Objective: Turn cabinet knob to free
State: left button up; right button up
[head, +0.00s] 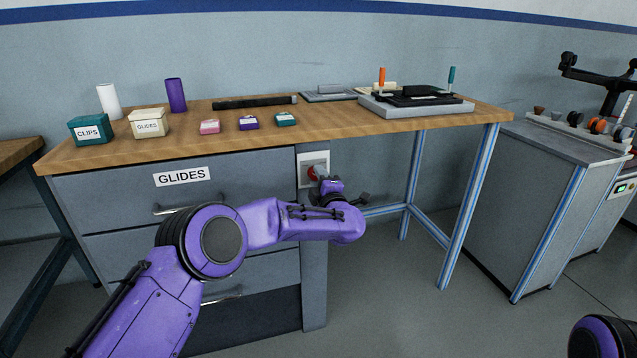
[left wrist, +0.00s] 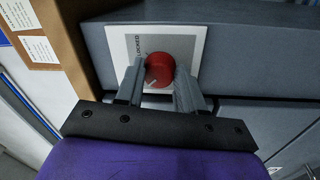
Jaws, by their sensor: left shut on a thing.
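The cabinet knob is round and red (left wrist: 159,69), set on a white plate (left wrist: 192,39) on the cabinet's side panel. The word LOCKED shows on the plate in the left wrist view; the rest of the lettering is covered. In the head view the knob (head: 312,173) is partly hidden by my left gripper (head: 322,180). In the left wrist view the fingers of my left gripper (left wrist: 160,80) are on either side of the knob, shut on it. The cabinet (head: 110,205) has a drawer labelled GLIDES. My right gripper is out of view.
The wooden tabletop (head: 350,122) overhangs just above the knob plate. It carries a CLIPS box (head: 90,130), a GLIDES box (head: 149,123), small coloured boxes and a grey fixture (head: 415,105). Blue-grey table legs (head: 466,205) stand to the right, with open floor between.

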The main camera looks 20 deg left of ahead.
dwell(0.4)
pick_arm(q)
jog(key=o, duration=1)
jog(key=shift+o, duration=0.2)
jog(key=r+v, duration=0.1)
jog(key=v, duration=0.9)
jog(key=shift+s+d+f+p, duration=0.2)
jog(key=shift+s+f+p, duration=0.05)
jog(key=shift+f+p, duration=0.25)
